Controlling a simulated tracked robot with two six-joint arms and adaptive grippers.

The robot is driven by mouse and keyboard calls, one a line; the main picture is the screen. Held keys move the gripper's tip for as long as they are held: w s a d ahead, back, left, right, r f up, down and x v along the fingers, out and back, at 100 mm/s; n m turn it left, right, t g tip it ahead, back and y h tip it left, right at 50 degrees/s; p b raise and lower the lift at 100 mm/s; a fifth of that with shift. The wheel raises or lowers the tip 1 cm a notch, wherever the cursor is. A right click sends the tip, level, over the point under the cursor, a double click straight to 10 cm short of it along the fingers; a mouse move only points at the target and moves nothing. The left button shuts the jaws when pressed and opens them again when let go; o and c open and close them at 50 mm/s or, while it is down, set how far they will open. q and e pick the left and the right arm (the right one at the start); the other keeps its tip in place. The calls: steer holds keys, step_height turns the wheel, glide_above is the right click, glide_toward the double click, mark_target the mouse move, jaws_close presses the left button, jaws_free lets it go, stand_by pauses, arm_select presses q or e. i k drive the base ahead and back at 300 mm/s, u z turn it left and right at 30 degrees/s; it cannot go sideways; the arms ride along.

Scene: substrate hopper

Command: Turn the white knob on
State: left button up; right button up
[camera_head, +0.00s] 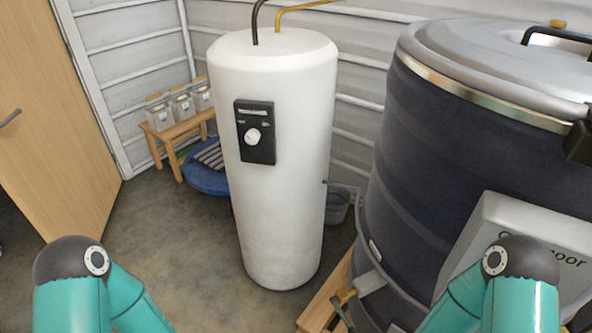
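The white knob (253,136) is a small round dial on a black control panel (256,150). The panel is on the front of a tall white cylindrical tank (285,215), near the middle of the camera_head view. Nothing covers the knob, and no gripper is near it. Only the teal links and dark joints of my two arms show, at the lower left and lower right. Both of my grippers are out of the picture.
A large dark vat (425,150) with a metal lid fills the right side. A wooden stool (182,130) with several containers stands behind left, near a blue tub (203,180). A wooden door (50,130) is at left. The floor (185,245) left of the tank is clear.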

mark_target(253, 137)
steer(key=z, duration=0.05)
steer(key=k, duration=0.75)
steer(key=u, duration=0.2)
steer(key=i, duration=0.75)
steer(key=z, duration=0.15)
steer(key=k, duration=0.45)
steer(key=u, duration=0.7)
steer(key=i, duration=1.15)
steer(key=z, duration=0.15)
